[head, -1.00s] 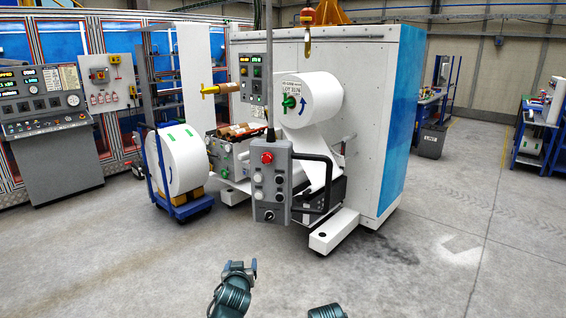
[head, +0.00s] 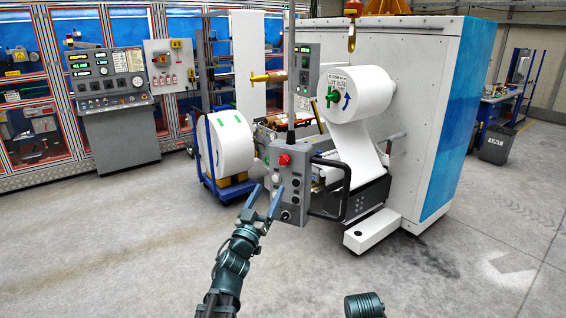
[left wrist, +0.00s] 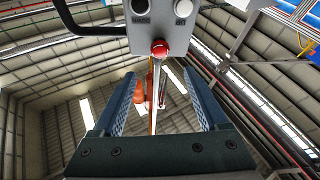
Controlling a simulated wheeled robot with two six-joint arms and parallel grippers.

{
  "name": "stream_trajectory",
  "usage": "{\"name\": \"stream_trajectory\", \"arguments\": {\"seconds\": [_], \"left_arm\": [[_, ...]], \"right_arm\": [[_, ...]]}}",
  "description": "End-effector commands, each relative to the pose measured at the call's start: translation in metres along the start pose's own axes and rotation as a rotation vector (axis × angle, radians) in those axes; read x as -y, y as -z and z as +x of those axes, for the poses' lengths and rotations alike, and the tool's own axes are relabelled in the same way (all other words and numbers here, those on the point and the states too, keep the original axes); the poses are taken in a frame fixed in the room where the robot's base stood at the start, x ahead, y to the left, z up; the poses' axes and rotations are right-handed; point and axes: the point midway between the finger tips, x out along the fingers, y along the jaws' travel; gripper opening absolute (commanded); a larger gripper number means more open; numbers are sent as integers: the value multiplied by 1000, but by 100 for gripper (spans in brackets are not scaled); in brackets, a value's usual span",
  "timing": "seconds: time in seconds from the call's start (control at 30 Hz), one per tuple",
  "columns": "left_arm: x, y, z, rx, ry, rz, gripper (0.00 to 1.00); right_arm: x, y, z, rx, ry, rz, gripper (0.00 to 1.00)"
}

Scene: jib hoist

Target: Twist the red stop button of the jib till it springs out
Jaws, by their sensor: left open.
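The red stop button (head: 284,159) is on the upper part of the grey hanging control pendant (head: 287,178). In the left wrist view the button (left wrist: 160,48) appears ahead of the fingers, between their lines, at the edge of the pendant face (left wrist: 162,22). My left gripper (head: 266,202) is open and empty, its two blue fingers pointing up at the pendant's lower left, below the button. The fingers look apart from the button; whether they touch the pendant's side I cannot tell. Of my right arm only a dark green link shows at the bottom; its gripper is out of view.
A black bar handle (head: 343,190) juts from the pendant's right side. Behind stands the white machine (head: 420,110) with a paper roll (head: 362,92). A large roll on a blue cart (head: 228,148) is to the left. Floor in front is clear.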

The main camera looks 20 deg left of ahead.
Motion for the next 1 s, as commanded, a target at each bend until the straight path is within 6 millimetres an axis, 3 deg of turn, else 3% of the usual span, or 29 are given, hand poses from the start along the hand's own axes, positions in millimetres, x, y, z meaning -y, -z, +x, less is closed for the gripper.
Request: {"name": "stream_trajectory", "arguments": {"seconds": [0.03, 0.2, 0.5, 0.7, 1.0], "left_arm": [[0, 2, 16, 1, -1, -1, 76], [1, 2, 53, 0, -1, 0, 76], [1, 1, 102, 1, 1, 0, 76], [0, 0, 116, 1, 1, 1, 76], [0, 0, 118, 1, 1, 1, 76]], "right_arm": [[-1, 0, -8, 0, 0, 0, 50], [-2, -1, -22, 0, 0, -1, 50], [-4, -2, -40, 0, 0, 0, 50], [-4, -3, -44, 0, 0, 2, 50], [-4, -3, -44, 0, 1, 2, 50]]}}
